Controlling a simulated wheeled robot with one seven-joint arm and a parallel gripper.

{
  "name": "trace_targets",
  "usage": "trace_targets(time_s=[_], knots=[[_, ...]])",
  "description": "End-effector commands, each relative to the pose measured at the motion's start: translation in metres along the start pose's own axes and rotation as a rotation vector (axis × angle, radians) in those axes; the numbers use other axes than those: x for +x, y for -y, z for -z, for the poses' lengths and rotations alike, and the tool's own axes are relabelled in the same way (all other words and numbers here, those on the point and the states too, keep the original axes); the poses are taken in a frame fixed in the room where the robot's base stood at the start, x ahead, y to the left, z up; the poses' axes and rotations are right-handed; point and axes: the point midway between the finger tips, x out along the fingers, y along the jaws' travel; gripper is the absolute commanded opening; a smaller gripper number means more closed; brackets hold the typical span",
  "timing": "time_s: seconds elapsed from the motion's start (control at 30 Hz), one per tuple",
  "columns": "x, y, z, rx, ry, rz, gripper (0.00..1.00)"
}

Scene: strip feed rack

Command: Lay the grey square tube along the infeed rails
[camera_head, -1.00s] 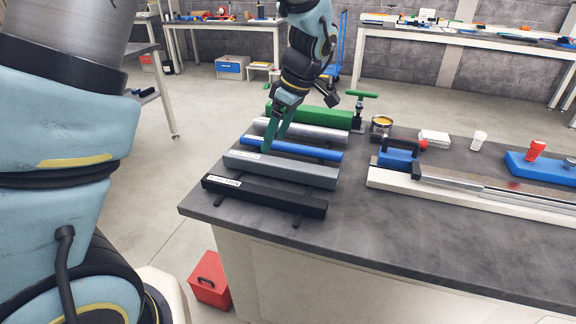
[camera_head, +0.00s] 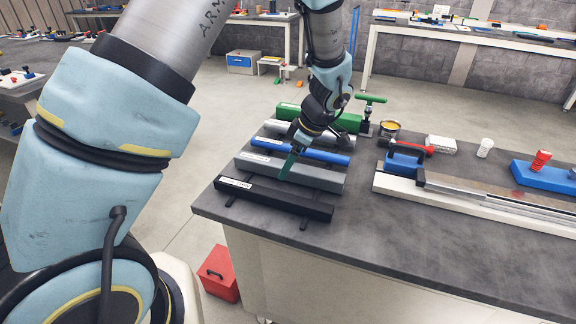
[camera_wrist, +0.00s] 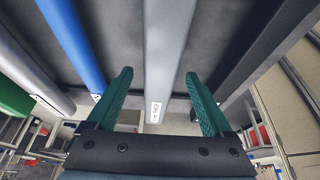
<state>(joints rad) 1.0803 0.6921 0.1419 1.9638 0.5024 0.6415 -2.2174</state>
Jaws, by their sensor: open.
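The grey square tube (camera_head: 305,177) lies on the rack on the bench, between the blue bar and the black bar. In the wrist view the grey tube (camera_wrist: 166,55) runs away from me, its labelled end between my fingers. My gripper (camera_head: 287,168) is open, pointing down above the tube's left part.
A blue bar (camera_head: 310,154), a black bar (camera_head: 275,197), a silver round bar (camera_head: 300,136) and a green bar (camera_head: 345,121) lie on the same rack. A yellow-topped tin (camera_head: 390,128), a red-headed tool (camera_head: 428,150) and a blue block (camera_head: 545,175) stand behind the rails. The bench front is clear.

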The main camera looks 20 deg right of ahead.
Motion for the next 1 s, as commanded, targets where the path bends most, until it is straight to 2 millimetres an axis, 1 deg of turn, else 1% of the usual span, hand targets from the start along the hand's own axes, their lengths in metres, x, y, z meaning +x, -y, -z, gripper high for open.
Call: trace_targets(time_s=[0.13, 0.4, 0.47, 1.0], knots=[[0.014, 0.0, 0.0, 0.001, 0.0, 0.002, 0.85], [0.018, 0.0, -0.001, 0.001, 0.001, -0.001, 0.85], [0.018, 0.0, -0.001, 0.001, 0.001, -0.001, 0.79], [0.018, 0.0, 0.0, 0.001, 0.0, -0.001, 0.19]])
